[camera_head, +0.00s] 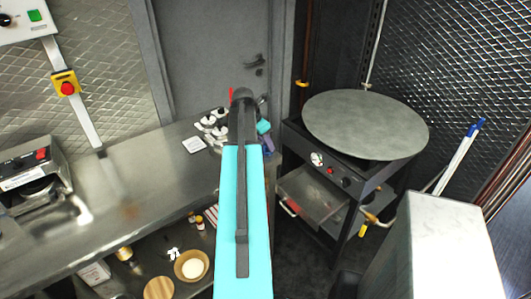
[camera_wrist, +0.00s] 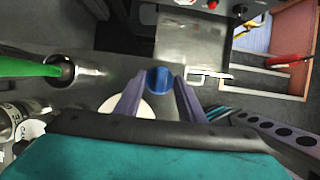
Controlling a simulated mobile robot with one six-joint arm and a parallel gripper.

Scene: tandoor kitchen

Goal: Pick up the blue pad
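In the wrist view, a small dark-blue rounded thing, which looks like the blue pad (camera_wrist: 159,79), lies on the grey surface. My gripper (camera_wrist: 160,77) is open, with its two purple-grey fingers reaching toward it from either side. The blue pad shows between the fingertips, with a narrow gap on each side. I cannot tell how far below the fingertips it is. In the head view my own arm covers the middle of the scene, and I cannot make out the blue pad there.
A pale round disc (camera_wrist: 128,105) lies partly behind the left finger. A green-handled tool (camera_wrist: 30,68) is at left. In the head view, a steel counter (camera_head: 125,195) runs along the left, a round griddle (camera_head: 365,123) stands at right, and white items (camera_head: 212,124) sit behind my arm.

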